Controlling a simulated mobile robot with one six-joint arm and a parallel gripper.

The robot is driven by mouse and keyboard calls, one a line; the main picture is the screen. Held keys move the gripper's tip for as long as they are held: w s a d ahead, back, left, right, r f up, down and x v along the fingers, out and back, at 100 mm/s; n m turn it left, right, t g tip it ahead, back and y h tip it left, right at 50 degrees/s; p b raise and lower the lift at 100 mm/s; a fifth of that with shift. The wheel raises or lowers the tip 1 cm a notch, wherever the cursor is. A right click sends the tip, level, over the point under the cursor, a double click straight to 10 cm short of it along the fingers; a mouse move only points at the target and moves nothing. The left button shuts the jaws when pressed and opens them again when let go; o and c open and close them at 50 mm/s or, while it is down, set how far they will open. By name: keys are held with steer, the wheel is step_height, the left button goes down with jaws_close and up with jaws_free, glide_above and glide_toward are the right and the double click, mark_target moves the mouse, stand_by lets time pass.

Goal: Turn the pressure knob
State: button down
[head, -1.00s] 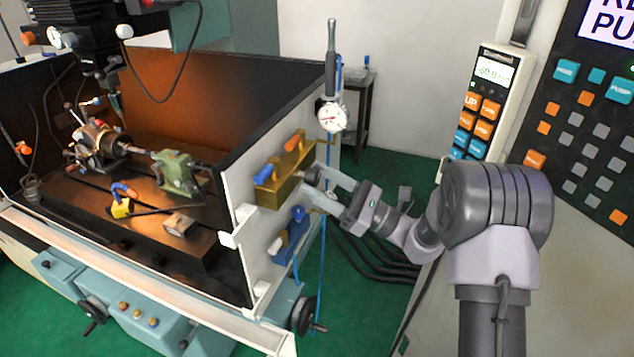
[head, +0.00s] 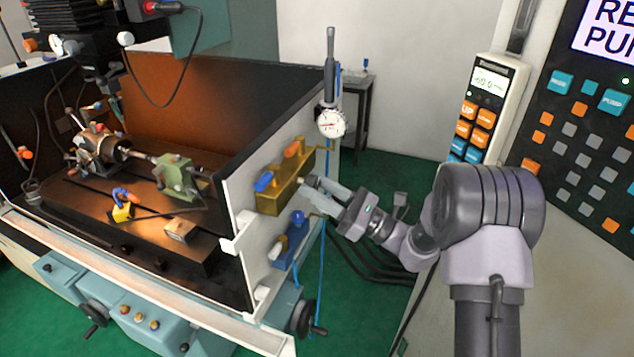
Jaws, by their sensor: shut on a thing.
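A brass valve block (head: 283,192) with a blue lever and an orange lever is mounted on the outer right wall of the machine enclosure. A small pale knob (head: 303,182) shows at its right side, partly hidden by my fingers. My gripper (head: 315,190) reaches in from the right and is shut on this knob, with one finger above and one below. The knob's markings are too small to read. A round white dial gauge (head: 331,123) stands above the block, its reading unclear.
A blue valve unit (head: 291,240) sits below the brass block, with blue hoses hanging down. A handwheel (head: 304,318) is lower on the machine. A button pendant (head: 482,110) and a control panel (head: 590,130) stand at the right. Dark cables lie on the green floor.

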steer(key=m+t+p, duration=0.1)
steer(key=m+p, duration=0.1)
steer(key=m+h+p, duration=0.1)
steer(key=m+p, duration=0.1)
steer(key=m+t+p, duration=0.1)
steer(key=m+p, duration=0.1)
steer(key=shift+s+a+r+t+h+p, duration=0.1)
steer(key=shift+s+r+t+h+p, duration=0.05)
steer(key=shift+r+t+h+p, duration=0.2)
steer(key=m+h+p, duration=0.1)
steer(key=m+p, duration=0.2)
steer(key=m+t+h+p, duration=0.1)
steer(key=m+p, duration=0.2)
steer(key=p, duration=0.1)
steer(key=shift+s+r+t, duration=0.1)
steer(key=shift+r+t, duration=0.05)
steer(key=shift+t, duration=0.1)
steer(key=m+h+p, duration=0.1)
steer(key=m+p, duration=0.1)
steer(key=p, duration=0.1)
steer(key=m+h+p, duration=0.1)
steer(key=m+p, duration=0.2)
steer(key=p, duration=0.1)
steer(key=shift+s+h, duration=0.1)
steer(key=shift+h, duration=0.15)
steer(key=m+h+p, duration=0.1)
steer(key=m+p, duration=0.3)
steer(key=shift+p, duration=0.35)
steer(key=shift+m, duration=0.3)
